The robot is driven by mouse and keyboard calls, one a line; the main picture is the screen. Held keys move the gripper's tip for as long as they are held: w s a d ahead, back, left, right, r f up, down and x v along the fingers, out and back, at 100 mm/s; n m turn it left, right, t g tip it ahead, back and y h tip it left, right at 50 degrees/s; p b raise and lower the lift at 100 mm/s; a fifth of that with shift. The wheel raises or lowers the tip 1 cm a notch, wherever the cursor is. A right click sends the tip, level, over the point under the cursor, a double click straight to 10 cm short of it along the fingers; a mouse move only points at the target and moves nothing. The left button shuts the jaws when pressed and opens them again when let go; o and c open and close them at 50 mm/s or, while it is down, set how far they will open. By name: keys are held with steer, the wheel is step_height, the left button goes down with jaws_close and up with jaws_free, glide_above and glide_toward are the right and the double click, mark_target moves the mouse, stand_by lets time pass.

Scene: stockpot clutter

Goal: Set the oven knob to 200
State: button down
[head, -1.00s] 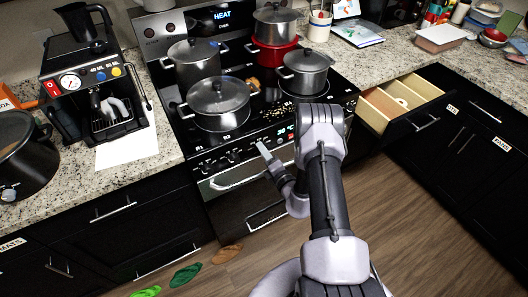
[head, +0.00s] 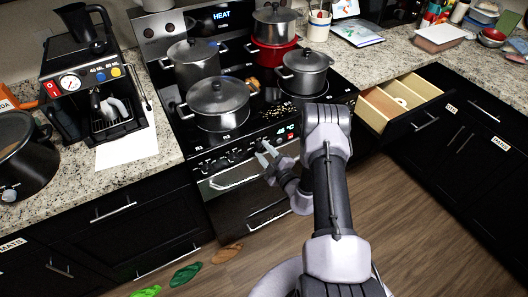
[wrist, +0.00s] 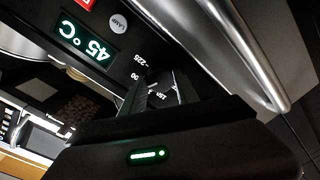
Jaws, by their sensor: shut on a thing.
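The oven (head: 235,178) stands in the middle of the head view, with a row of knobs on its front panel. My gripper (head: 267,153) is at the panel, below the small lit display (head: 286,131). In the wrist view my gripper (wrist: 158,92) is shut on the oven knob, which is mostly hidden between the fingers. Dial marks, including 225, show around it. The display (wrist: 86,45) reads 45 °C in the wrist view. The exact knob pointer angle is hard to tell.
Several pots, including a lidded one (head: 218,101), stand on the cooktop above the panel. The metal oven handle (wrist: 250,55) runs close to my gripper. An open drawer (head: 400,98) juts out at right. The floor in front is mostly clear.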

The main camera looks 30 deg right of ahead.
steer(key=shift+w+d+r+m, duration=0.1)
steer(key=shift+r+m, duration=0.05)
steer(key=shift+m, duration=1.75)
steer(key=c, duration=0.9)
jaws_free()
steer(key=s+p, duration=0.1)
steer(key=s, duration=0.4)
steer(key=s+d+p, duration=0.1)
steer(key=s, duration=0.5)
steer(key=s+p, duration=0.1)
steer(key=s, duration=0.5)
steer(key=shift+s+d+r, duration=0.15)
steer(key=shift+s+r, duration=0.05)
steer(key=shift+r, duration=0.1)
